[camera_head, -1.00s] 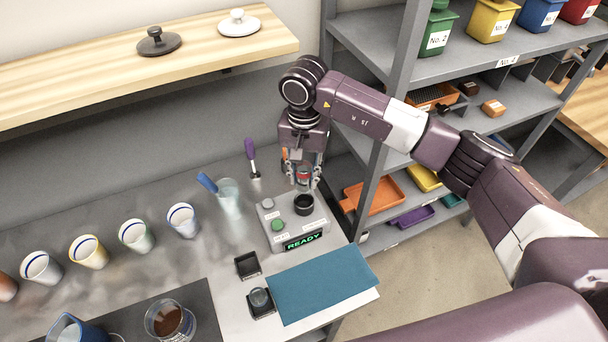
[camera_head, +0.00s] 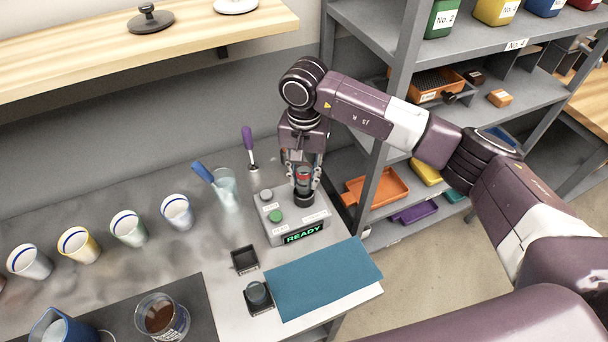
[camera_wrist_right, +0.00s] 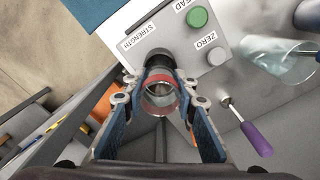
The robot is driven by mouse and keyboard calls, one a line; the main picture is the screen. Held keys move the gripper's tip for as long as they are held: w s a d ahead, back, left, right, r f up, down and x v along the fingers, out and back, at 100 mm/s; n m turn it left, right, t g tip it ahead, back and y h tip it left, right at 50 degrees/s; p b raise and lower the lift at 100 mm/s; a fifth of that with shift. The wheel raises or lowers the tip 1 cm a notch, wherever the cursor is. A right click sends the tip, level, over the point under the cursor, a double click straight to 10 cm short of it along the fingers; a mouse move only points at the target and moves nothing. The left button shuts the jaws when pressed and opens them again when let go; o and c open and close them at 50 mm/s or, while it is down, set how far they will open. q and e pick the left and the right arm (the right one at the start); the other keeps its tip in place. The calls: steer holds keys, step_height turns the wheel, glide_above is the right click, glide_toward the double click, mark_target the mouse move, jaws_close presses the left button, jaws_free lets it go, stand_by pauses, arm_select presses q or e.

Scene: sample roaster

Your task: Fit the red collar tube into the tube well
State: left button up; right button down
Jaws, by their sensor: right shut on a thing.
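The red collar tube (camera_head: 303,176) is clear with a red band, which also shows in the right wrist view (camera_wrist_right: 159,86). My right gripper (camera_head: 303,184) is shut on it and holds it roughly upright. The black round tube well (camera_head: 304,199) is on top of the grey meter box (camera_head: 290,232), whose display reads READY. The tube's lower end is at the well's mouth in the head view; I cannot tell whether it is inside. In the right wrist view the well (camera_wrist_right: 158,57) is partly hidden behind the fingers and tube. My left gripper is not in view.
A glass with a blue-handled tool (camera_head: 224,187) and a purple-handled tool (camera_head: 250,150) stand left of the box. A shelf post (camera_head: 375,170) is close on the right. A teal cloth (camera_head: 322,277) and two small black holders lie in front.

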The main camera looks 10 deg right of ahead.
mark_target(304, 184)
steer(key=shift+b, duration=0.35)
stand_by(0.8)
steer(key=shift+b, duration=0.5)
stand_by(0.5)
steer(key=shift+b, duration=0.4)
steer(key=shift+f+b, duration=1.6)
steer(key=shift+r, duration=0.15)
steer(key=shift+r+p, duration=0.5)
steer(key=shift+r, duration=0.6)
